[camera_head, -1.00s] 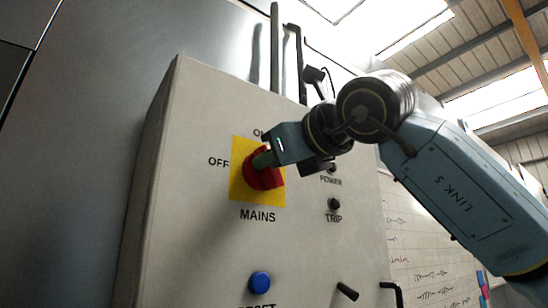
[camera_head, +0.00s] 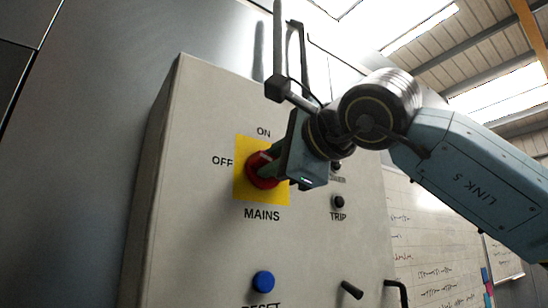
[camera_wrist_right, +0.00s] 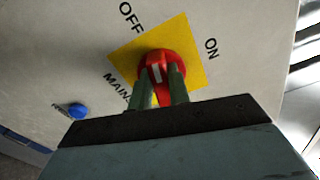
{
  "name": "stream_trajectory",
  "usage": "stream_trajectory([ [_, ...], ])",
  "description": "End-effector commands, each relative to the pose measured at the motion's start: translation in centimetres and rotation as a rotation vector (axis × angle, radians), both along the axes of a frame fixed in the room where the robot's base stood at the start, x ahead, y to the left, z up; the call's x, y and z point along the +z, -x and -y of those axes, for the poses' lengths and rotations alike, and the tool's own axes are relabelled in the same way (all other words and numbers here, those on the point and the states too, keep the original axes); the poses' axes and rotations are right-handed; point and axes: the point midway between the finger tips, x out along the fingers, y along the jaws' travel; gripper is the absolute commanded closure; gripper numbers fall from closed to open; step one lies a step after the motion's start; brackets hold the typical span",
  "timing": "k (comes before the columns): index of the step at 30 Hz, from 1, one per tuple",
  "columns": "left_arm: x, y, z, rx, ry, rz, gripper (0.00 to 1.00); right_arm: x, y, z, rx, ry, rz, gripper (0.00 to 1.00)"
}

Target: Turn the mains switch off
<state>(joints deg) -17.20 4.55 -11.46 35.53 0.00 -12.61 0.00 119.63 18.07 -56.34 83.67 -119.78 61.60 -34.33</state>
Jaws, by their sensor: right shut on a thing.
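The mains switch (camera_head: 258,174) is a red rotary knob on a yellow plate (camera_head: 243,188). On the grey panel, ON is printed above it and OFF to its left. My right gripper (camera_head: 268,166) reaches in from the right and is shut on the knob. In the right wrist view the two green fingers (camera_wrist_right: 160,88) sit on either side of the red handle (camera_wrist_right: 157,62). Its white mark points between the OFF and ON labels, seemingly nearer OFF. The fingers hide part of the knob. My left gripper is not in view.
A blue reset button (camera_head: 263,282) sits below the switch. A black trip lamp or button (camera_head: 339,202) is at the right, with a similar one partly hidden by my gripper above it. Black levers (camera_head: 352,290) stick out low on the right. A whiteboard (camera_head: 425,235) stands behind.

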Motion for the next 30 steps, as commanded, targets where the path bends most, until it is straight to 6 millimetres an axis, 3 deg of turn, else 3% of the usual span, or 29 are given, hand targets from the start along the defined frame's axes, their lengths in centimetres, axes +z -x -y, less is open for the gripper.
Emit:
stream_trajectory([
  [12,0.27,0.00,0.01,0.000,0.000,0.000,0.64,-0.15,0.12,-0.09,0.002,0.177,0.132,1.00],
  [30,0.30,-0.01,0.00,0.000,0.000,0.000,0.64,-0.26,0.10,-0.10,0.002,0.214,0.157,1.00],
])
